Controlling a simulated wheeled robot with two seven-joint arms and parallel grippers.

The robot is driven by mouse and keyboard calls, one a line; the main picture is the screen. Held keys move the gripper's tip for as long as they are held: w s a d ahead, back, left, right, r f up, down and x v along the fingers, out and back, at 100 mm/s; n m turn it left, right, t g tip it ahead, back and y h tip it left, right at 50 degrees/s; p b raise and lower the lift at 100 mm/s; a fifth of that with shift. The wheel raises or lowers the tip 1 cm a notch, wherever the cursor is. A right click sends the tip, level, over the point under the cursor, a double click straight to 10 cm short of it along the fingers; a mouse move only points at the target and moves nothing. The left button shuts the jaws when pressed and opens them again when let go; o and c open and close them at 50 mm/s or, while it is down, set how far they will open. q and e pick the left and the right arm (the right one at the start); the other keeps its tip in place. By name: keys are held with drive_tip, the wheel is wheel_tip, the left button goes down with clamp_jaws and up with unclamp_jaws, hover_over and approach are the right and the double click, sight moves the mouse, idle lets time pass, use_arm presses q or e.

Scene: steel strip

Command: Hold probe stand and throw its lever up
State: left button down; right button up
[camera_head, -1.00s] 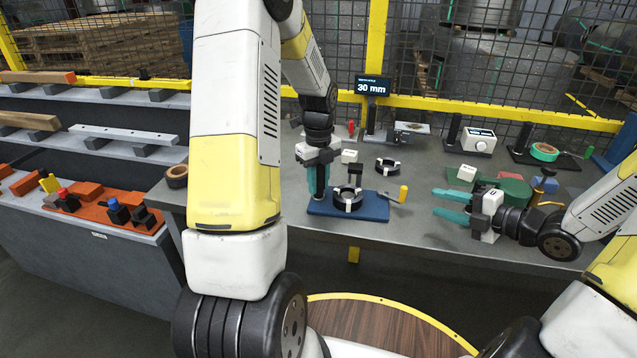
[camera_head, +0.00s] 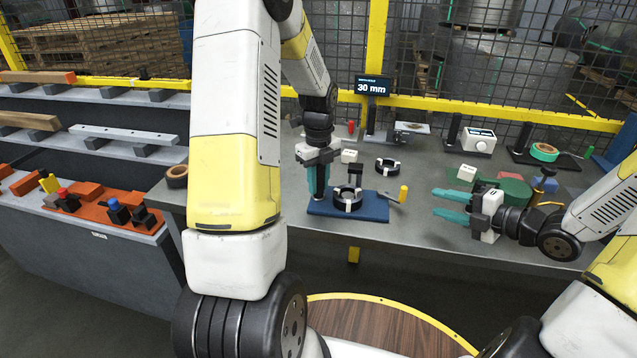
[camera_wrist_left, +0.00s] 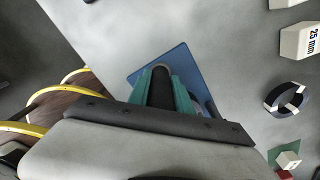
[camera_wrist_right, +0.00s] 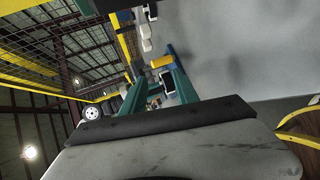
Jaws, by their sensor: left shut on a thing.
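The probe stand has a blue base (camera_head: 371,207), a dark upright post (camera_wrist_left: 161,86) and a lever with a yellow knob (camera_head: 403,193) at its right side. A black ring with white marks (camera_head: 347,199) is at the base. My left gripper (camera_head: 318,182) points down and is shut on the post; its teal fingers lie on both sides of the post in the left wrist view (camera_wrist_left: 160,90). My right gripper (camera_head: 452,205) is open and empty, pointing left, to the right of the knob and apart from it. The knob also shows ahead of its fingers in the right wrist view (camera_wrist_right: 161,61).
A display reading 30 mm (camera_head: 372,86) stands behind the stand. Another black ring (camera_head: 387,165) and a small white block (camera_head: 349,156) lie behind the base. A green-and-red object (camera_head: 513,190) and another white block (camera_head: 467,173) are beyond my right gripper.

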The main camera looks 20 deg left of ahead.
idle(0.3)
